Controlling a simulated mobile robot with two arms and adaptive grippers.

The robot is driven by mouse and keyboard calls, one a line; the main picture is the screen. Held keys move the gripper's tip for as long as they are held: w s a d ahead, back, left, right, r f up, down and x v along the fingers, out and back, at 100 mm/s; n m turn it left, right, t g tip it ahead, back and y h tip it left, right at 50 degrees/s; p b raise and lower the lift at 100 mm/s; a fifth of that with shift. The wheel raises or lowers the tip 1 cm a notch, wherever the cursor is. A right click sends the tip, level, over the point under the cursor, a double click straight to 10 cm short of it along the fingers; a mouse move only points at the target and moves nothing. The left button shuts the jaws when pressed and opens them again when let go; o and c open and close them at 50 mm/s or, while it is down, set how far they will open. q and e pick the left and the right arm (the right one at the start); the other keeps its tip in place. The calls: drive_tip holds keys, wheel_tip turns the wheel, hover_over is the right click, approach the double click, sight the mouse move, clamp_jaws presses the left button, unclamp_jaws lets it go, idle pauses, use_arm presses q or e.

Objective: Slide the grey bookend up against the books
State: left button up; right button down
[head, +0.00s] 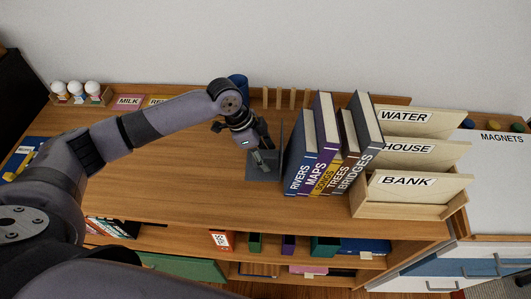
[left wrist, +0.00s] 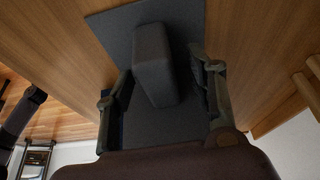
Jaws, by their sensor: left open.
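The grey bookend (head: 264,174) stands on the wooden desk top, its flat base pointing left and its upright plate facing the books (head: 304,160). A narrow gap seems to show between plate and books. My left gripper (head: 261,152) is low over the bookend's base, left of the upright. In the left wrist view its open fingers (left wrist: 158,90) are on either side of a grey block (left wrist: 153,65) on the bookend; contact is unclear. My right gripper is not in view.
A wooden sorter (head: 400,207) labelled WATER, HOUSE and BANK stands right of the books. A blue cup (head: 239,83) and wooden pegs (head: 280,98) are behind my gripper. The desk top (head: 200,190) in front is clear. Shelves below hold boxes.

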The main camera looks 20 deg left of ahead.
use_arm(q)
drive_tip(key=shift+d+f, duration=0.15)
drive_tip(key=shift+f, duration=0.3)
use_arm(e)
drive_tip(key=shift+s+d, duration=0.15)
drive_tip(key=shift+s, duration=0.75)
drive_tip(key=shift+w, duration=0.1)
use_arm(q)
drive_tip(key=c, duration=0.4)
clamp_jaws()
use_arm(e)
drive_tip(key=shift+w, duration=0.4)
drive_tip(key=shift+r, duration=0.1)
